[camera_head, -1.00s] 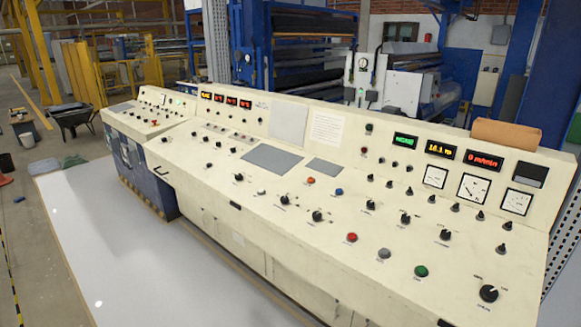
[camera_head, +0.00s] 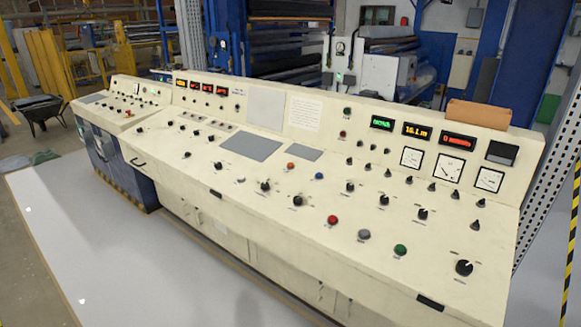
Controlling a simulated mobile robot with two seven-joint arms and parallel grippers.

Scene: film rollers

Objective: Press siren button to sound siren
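A long cream control console (camera_head: 215,160) fills the middle of the view, with a sloped top full of knobs and buttons. Near its front right are a red button (camera_head: 332,220), a grey button (camera_head: 364,235) and a green button (camera_head: 400,250). Farther back are an orange button (camera_head: 291,167) and a blue button (camera_head: 319,176). The labels are too small to read, so I cannot tell which one is the siren button. Neither of my grippers is in view.
The light floor (camera_head: 110,245) in front of the console is clear. A wheelbarrow (camera_head: 40,110) stands at the far left. A perforated metal post (camera_head: 550,165) and a yellow-black striped strip (camera_head: 574,240) are at the right. Blue roller machinery (camera_head: 225,60) stands behind.

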